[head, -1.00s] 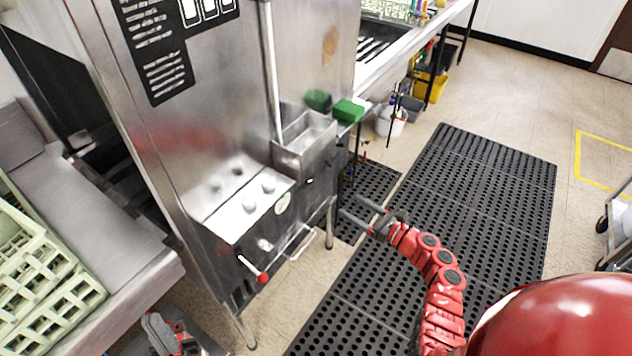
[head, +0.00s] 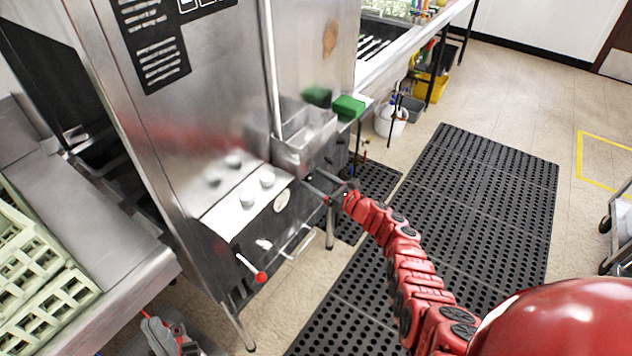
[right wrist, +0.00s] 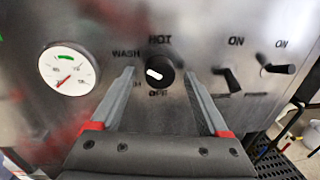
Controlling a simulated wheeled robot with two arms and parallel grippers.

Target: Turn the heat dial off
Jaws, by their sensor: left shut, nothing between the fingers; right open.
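The heat dial (right wrist: 162,74) is a round black knob with a white pointer mark on a steel panel in the right wrist view. The mark slants toward the upper left, on the WASH side. HOT is printed above the dial and what looks like OFF below it. My right gripper (right wrist: 160,77) is open, its fingers on either side of the dial in that view; I cannot tell whether they touch it. In the head view the right gripper (head: 313,186) is at the machine's front, and the dial is not clear there. My left gripper (head: 166,338) is shut and empty at the bottom left.
A white gauge (right wrist: 69,69) is left of the dial, and two black ON switches (right wrist: 229,79) are to its right. A red-knobbed lever (head: 261,277) sticks out lower on the machine (head: 190,120). Black mats (head: 470,200) cover the open floor at right.

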